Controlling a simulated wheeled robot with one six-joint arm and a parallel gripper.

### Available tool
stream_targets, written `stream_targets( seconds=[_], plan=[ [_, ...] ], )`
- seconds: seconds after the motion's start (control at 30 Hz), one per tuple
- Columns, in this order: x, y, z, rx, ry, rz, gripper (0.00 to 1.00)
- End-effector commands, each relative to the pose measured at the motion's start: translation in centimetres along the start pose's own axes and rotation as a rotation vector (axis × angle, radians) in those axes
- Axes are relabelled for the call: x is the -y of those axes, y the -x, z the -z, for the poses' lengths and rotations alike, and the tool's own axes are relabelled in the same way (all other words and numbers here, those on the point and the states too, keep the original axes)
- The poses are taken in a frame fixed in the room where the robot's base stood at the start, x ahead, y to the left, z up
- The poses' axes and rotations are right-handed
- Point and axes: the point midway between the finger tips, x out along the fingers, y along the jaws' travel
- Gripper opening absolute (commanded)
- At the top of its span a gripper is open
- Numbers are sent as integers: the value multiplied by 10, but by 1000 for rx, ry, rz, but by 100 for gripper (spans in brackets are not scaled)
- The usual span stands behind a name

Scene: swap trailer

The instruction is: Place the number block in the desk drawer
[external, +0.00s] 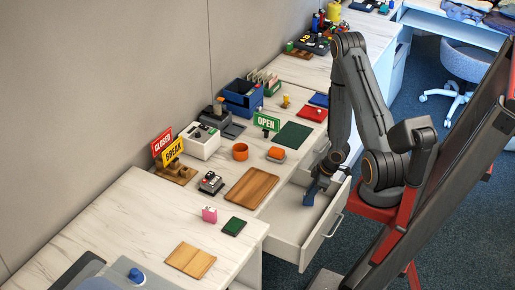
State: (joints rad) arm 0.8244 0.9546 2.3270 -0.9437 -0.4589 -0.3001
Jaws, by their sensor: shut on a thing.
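The desk drawer (289,205) is pulled open on the right side of the desk, its pale front panel (325,232) and handle facing the lower right. My gripper (313,188) points down over the open drawer, at its right inner side. It is shut on a small dark blue block (309,198), which looks like the number block. No number can be read on it at this size. The block is at or inside the drawer opening; I cannot tell whether it touches the drawer floor. The visible drawer floor to the left looks empty.
On the desk near the drawer are a wooden tray (250,188), an orange cup (240,152), a green mat (293,135) and an OPEN sign (266,121). The drawer's raised walls surround my gripper.

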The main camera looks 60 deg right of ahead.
Motion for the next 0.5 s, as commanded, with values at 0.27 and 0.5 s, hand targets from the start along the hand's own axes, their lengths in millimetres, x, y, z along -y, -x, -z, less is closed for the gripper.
stream_targets(
  seconds=[0.27, 0.5],
  plan=[
    [0, -1, 0, 0, 0, -1, 0],
    [0, -3, -1, 0, -1, -1, 34]
  ],
)
